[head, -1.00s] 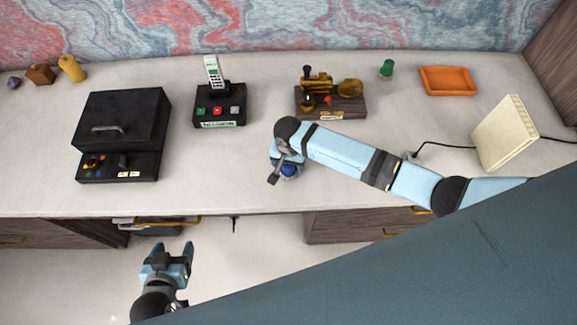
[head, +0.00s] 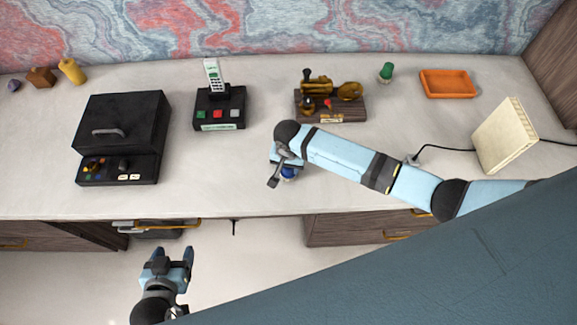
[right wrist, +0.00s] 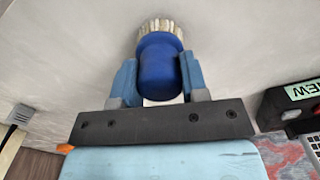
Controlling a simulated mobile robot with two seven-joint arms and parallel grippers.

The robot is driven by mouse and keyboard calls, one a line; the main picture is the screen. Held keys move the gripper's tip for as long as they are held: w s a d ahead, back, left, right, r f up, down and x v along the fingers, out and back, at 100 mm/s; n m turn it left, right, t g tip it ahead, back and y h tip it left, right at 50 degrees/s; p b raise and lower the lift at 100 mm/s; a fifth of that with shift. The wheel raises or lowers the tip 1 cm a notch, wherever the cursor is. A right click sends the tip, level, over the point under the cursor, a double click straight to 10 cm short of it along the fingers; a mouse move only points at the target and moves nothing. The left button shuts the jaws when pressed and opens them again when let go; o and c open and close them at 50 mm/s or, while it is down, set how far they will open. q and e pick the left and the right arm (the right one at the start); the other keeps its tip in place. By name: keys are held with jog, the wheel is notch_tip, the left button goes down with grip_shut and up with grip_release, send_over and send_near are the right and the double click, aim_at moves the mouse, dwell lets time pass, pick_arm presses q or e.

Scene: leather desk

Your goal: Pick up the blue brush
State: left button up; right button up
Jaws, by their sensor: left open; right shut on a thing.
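The blue brush (right wrist: 159,67) has a rounded blue handle and pale bristles, and it shows clearly in the right wrist view. My right gripper (right wrist: 159,80) has one finger on each side of the blue handle and is shut on it. In the head view, a bit of the blue brush (head: 289,173) shows below my right gripper (head: 283,163), near the desk's front edge. My right arm hides most of it there. I cannot tell whether the bristles touch the desk. My left gripper (head: 173,258) is open and empty, in front of the desk over the floor.
A black box with a handle (head: 120,125) stands at left, a phone on a black base (head: 219,108) beside it. A brass model on a wooden base (head: 331,103), a green piece (head: 386,71), an orange tray (head: 447,83) and a cream panel (head: 504,135) stand to the right.

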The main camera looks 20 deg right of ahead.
notch_tip(320, 180, up, 19)
jog(key=shift+r+b, duration=0.15)
jog(key=shift+b, duration=0.25)
